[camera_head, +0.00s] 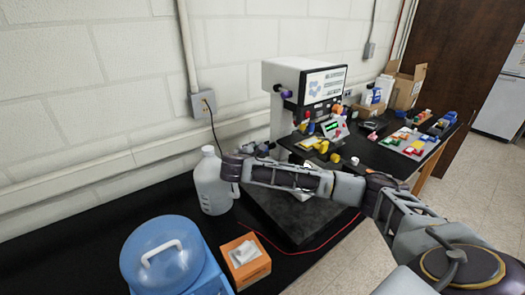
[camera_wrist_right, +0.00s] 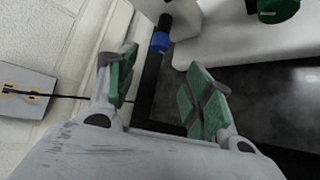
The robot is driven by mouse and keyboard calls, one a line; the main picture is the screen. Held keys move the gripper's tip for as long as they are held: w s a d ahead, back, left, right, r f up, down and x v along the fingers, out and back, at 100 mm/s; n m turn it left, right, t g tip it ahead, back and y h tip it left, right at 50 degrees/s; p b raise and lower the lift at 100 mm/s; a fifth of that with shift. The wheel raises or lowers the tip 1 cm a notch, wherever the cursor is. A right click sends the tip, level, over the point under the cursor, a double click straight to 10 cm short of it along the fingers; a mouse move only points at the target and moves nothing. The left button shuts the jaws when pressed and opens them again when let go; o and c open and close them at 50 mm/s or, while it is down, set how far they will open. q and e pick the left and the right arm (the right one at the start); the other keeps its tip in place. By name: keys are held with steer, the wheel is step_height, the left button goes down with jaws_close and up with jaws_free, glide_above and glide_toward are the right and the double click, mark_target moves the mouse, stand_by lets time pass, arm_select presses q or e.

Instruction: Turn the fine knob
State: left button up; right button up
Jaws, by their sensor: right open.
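In the wrist view a black knob with a blue end (camera_wrist_right: 161,38) sticks out from a pale machine body, beyond my fingertips and roughly between them. A green knob (camera_wrist_right: 279,9) is cut by the top right edge. I cannot tell from a label which is the fine knob. My right gripper (camera_wrist_right: 161,66) is open and empty, its green-padded fingers apart and not touching the blue-ended knob. In the head view the machine (camera_head: 288,76) has purple-blue knobs on its left side. My right arm reaches left across the bench to the gripper (camera_head: 240,161). My left gripper is not in view.
A translucent jug (camera_head: 211,185) stands close beside my right gripper. A blue-lidded container (camera_head: 160,255) and an orange tissue box (camera_head: 245,262) are in front. The wall (camera_head: 90,125) with an outlet (camera_head: 204,103) and black cord is behind. A red cable crosses the dark bench.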

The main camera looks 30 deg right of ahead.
steer(key=shift+r, duration=0.1)
stand_by(0.5)
steer(key=w+a+r+m+t+b, duration=0.1)
steer(key=w+r+m, duration=0.25)
steer(key=r, duration=0.25)
steer(key=w+a+r+m+t, duration=0.1)
steer(key=w+r+m, duration=0.1)
steer(key=r+m, duration=0.3)
steer(key=w+d+r+m+g+h+b, duration=0.1)
steer(key=d+r+m+g, duration=0.15)
steer(key=r+m, duration=0.35)
steer(key=d+r+m+g+h+b, duration=0.15)
steer(key=d+r+m, duration=0.25)
steer(key=m, duration=0.5)
steer(key=a+f+m+g+y+b, duration=0.1)
steer(key=a+f+m+g+y, duration=0.2)
steer(key=f+m, duration=0.5)
step_height(320, 180, down, 8)
steer(key=shift+s+a+r+g, duration=0.1)
steer(key=shift+s+a+g, duration=0.1)
steer(key=shift+a+g, duration=0.6)
steer(key=shift+d+m, duration=0.1)
steer(key=shift+m, duration=0.15)
